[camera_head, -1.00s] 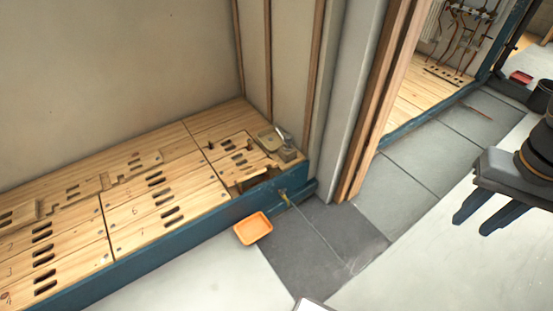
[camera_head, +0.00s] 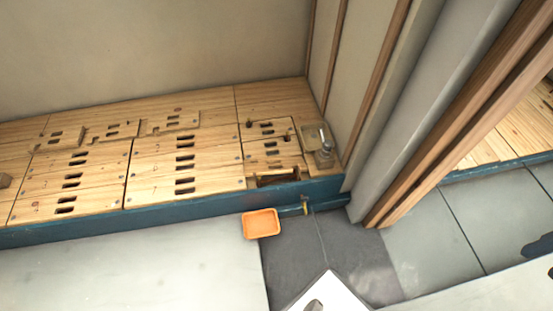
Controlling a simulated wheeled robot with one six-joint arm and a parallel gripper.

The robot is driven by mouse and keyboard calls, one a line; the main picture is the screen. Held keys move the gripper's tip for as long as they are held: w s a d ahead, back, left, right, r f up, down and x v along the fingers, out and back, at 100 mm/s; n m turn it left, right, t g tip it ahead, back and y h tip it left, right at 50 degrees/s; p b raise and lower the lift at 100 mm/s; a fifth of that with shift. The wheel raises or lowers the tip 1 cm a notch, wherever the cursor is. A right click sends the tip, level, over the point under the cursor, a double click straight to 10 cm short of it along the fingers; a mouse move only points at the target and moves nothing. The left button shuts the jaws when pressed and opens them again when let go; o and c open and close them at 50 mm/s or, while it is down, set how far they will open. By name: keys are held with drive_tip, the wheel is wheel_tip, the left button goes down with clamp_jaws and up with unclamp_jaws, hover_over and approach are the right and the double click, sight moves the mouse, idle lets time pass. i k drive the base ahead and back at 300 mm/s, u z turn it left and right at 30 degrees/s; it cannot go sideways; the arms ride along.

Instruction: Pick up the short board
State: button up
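Short pieces of slotted pine board lie at the right end of the raised wooden floor. One short board (camera_head: 286,147) lies just behind a dark opening (camera_head: 278,179) at the floor's front edge. Another slotted piece (camera_head: 268,122) lies behind it. I cannot tell for sure which one is the short board of the task. Only a dark blue tip of my gripper (camera_head: 541,246) shows at the right picture edge, far from these boards. The rest of it is out of the picture, and its opening is hidden.
An orange tray (camera_head: 262,224) sits on the lower floor before the blue edge beam (camera_head: 100,226). A metal tool (camera_head: 324,145) stands by the wall at the right end. Notched boards (camera_head: 170,123) lie farther left. A wooden door post (camera_head: 465,105) rises on the right.

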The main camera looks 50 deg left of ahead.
sight(286, 165)
drive_tip(key=u, duration=0.5)
drive_tip(key=i, duration=0.8)
drive_tip(key=u, duration=1.25)
drive_tip(key=i, duration=0.35)
drive_tip(key=u, duration=0.3)
